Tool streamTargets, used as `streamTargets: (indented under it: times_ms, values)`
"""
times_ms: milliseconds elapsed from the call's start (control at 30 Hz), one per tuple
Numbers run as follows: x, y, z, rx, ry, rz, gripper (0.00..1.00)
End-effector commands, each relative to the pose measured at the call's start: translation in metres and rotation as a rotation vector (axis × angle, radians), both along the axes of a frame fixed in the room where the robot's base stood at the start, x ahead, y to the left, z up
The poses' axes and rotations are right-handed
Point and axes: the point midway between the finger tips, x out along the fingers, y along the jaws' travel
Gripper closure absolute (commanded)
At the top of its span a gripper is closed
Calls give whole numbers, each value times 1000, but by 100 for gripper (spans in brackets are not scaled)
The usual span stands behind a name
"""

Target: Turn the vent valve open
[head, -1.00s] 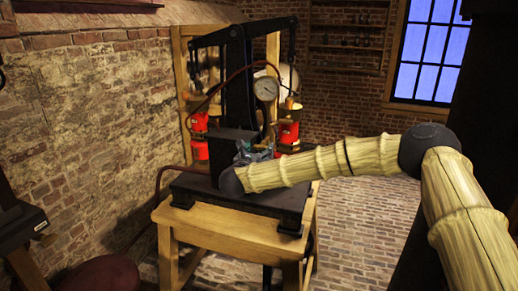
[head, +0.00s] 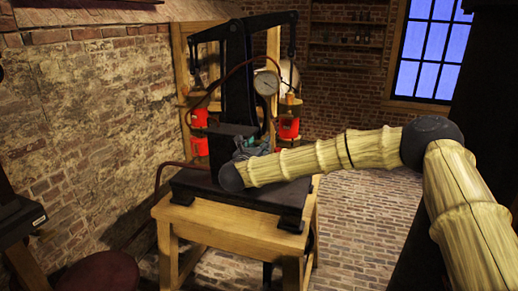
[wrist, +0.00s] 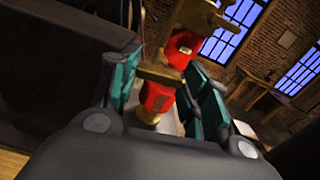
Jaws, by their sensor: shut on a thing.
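My gripper (head: 246,150) is low at the black pump frame (head: 236,75), just above its dark base. In the wrist view its teal fingers (wrist: 163,82) are closed in on both sides of a brass and red area. The brass piece between them (wrist: 157,73) appears to be the vent valve, and the fingers are shut on it. Their contact with it is partly hidden. In the head view my gripper and wrist cover the valve, so its angle cannot be told there.
The pump's base (head: 250,205) stands on a wooden table (head: 235,238). A round gauge (head: 266,83) and a hose are above my gripper. Red jars (head: 288,127) hang behind on a wooden frame. A brick wall (head: 90,130) is at left; open floor (head: 360,220) lies at right.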

Motion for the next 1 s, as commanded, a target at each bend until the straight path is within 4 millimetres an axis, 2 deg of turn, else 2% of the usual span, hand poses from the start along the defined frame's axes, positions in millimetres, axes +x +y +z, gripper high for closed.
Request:
streamTargets:
  times_ms: [1000]
  values:
    - [1, 1, -1, -883, 284, -2, 78]
